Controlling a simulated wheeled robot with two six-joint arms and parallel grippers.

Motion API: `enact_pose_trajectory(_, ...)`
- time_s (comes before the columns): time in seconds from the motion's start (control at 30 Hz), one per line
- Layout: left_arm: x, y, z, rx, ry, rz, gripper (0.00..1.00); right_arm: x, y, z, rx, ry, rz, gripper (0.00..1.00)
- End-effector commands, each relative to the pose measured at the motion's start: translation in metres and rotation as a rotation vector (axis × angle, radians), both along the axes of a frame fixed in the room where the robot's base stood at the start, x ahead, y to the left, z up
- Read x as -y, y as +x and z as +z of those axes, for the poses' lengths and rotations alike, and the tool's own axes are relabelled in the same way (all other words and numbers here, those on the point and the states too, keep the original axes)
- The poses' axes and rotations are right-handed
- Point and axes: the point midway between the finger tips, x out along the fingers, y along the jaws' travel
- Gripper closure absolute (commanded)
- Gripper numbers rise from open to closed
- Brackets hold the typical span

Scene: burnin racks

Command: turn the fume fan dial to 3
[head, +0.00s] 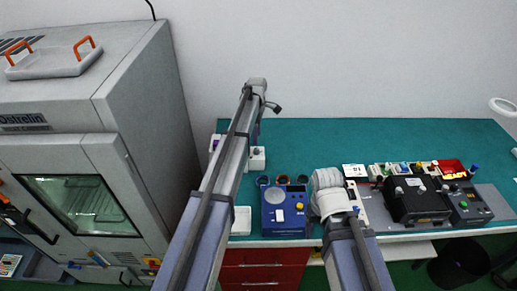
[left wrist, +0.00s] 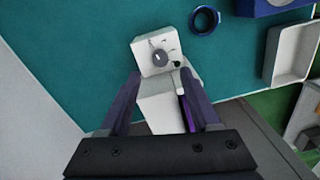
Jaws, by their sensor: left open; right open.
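The fume fan dial is a grey round knob (left wrist: 160,58) on the face of a white box (left wrist: 143,50), with small marks around it and a small dark green spot beside it. The setting is too small to read. In the head view the white box (head: 257,158) shows partly behind my left arm. My left gripper (left wrist: 160,92) is open, its two purple fingers either side of the white body below the dial face; the fingertips stop short of the knob. I cannot tell whether they touch the body. My right arm is in view, but its gripper is not visible.
A blue instrument (head: 284,215), dark rings (head: 282,179) and a white tray (head: 241,221) lie on the green bench top (head: 370,135). A black device (head: 417,198) stands at the right. A large grey oven (head: 135,110) stands left. The back of the bench is clear.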

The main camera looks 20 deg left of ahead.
Motion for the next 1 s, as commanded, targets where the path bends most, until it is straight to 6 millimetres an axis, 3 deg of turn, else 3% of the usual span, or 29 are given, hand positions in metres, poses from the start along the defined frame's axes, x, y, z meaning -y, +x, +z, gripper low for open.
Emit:
enact_pose_trajectory(0.5, 0.001, -0.003, -0.065, 0.0, 0.0, -0.002, 0.36, 0.0, 0.0, -0.065, 0.0, 0.0, -0.001, 0.27)
enact_pose_trajectory(0.9, 0.001, -0.003, -0.069, 0.0, 0.0, -0.002, 0.36, 0.0, 0.0, -0.069, 0.0, 0.0, -0.001, 0.27)
enact_pose_trajectory(1.0, 0.001, -0.003, -0.069, 0.0, 0.0, -0.002, 0.46, 0.0, 0.0, -0.069, 0.0, 0.0, -0.001, 0.27)
